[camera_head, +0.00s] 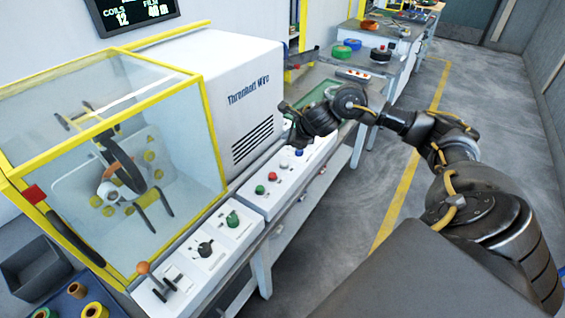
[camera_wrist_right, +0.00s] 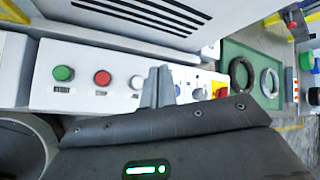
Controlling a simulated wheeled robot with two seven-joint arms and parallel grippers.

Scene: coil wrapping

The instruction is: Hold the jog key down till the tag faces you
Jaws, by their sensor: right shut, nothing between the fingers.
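The button panel (camera_head: 251,204) runs along the machine's front, with a green button (camera_wrist_right: 63,73), a red button (camera_wrist_right: 102,77), a white button (camera_wrist_right: 137,82) and a blue button (camera_wrist_right: 177,90). The labels are too small to read, so I cannot tell which is the jog key. My right gripper (camera_wrist_right: 155,88) is shut and empty over the panel, between the white and blue buttons; contact cannot be told. It also shows in the head view (camera_head: 297,136). A dark coil (camera_head: 121,163) stands inside the clear guard. I cannot make out a tag on it. My left gripper is out of view.
The yellow-framed guard (camera_head: 205,100) and the white machine housing (camera_head: 225,75) stand behind the panel. A selector knob (camera_head: 205,248) and an orange-topped lever (camera_head: 144,268) sit nearer. A green mat (camera_wrist_right: 240,60) with rings lies beyond the buttons. The floor at right is clear.

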